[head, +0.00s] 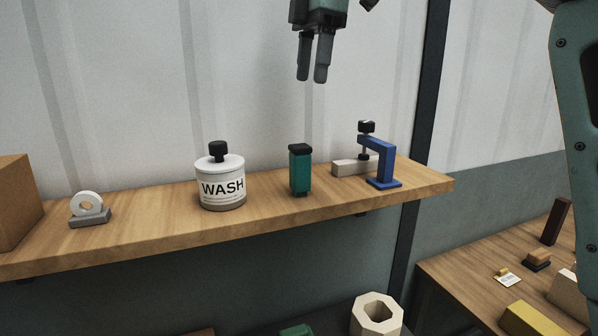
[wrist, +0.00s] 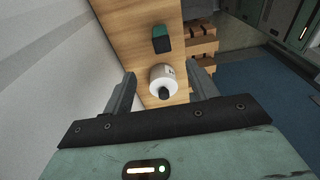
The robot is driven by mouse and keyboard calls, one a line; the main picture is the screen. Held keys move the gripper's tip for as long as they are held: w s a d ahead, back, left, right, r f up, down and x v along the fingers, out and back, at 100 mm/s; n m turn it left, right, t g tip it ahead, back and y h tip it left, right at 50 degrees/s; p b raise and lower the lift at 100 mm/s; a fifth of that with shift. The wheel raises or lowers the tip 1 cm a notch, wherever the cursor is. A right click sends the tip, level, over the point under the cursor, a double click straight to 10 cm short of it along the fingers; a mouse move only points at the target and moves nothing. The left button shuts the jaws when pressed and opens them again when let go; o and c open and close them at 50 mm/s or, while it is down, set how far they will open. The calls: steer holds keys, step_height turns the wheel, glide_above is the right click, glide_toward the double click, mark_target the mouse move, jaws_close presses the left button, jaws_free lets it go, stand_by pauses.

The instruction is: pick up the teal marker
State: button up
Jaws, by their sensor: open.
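The teal marker (head: 300,171) stands upright on the wooden shelf (head: 130,225), a blocky teal body with a black cap. It also shows in the wrist view (wrist: 158,32), beyond the fingertips near the top. My gripper (head: 311,79) is open and empty, pointing down, and appears well above the marker in the head view. In the wrist view, the white WASH bottle (wrist: 162,77) appears between my open fingers, below them on the shelf.
The WASH bottle (head: 220,184) stands left of the marker. A blue clamp (head: 383,163) with a pale block (head: 347,168) is close on its right. A tape roll (head: 89,206) and a cardboard box (head: 17,203) are further left. A ribbed wall (head: 120,100) rises behind the shelf.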

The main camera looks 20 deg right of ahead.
mark_target(301, 146)
steer(key=f, duration=0.3)
steer(key=a+f, duration=0.1)
steer(key=f, duration=0.3)
steer(key=f+p, duration=0.1)
steer(key=f, duration=0.3)
steer(key=shift+a+f, duration=0.15)
steer(key=shift+a, duration=0.1)
steer(key=shift+s+a+f+p, duration=0.15)
steer(key=shift+f+p, duration=0.15)
steer(key=shift+f, duration=0.6)
steer(key=shift+a+f+p, duration=0.2)
steer(key=shift+f+p, duration=0.1)
steer(key=shift+f, duration=0.65)
steer(key=shift+s+a+f+p, duration=0.15)
steer(key=shift+f+p, duration=0.15)
steer(key=shift+f, duration=0.6)
steer(key=shift+w, duration=0.15)
steer(key=c, duration=1.1)
